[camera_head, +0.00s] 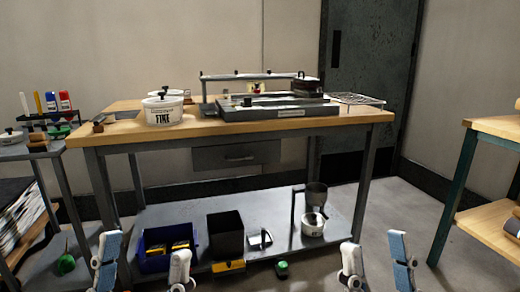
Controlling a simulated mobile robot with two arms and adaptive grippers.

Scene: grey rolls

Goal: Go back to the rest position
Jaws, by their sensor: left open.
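My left gripper (144,264) shows at the bottom left of the head view, its two fingers pointing up and wide apart, with nothing between them that it holds. My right gripper (377,263) shows at the bottom right, its fingers also apart and empty. Both grippers appear in front of the workbench (350,120), low in the picture. The rest of both arms is out of view.
The bench carries a white pot (163,110) and a flat grey device (275,109). Its lower shelf holds a blue bin (153,262), a black bin (226,238) and a burner-like stand (316,197). A side table (50,149) stands left, another table (490,222) right.

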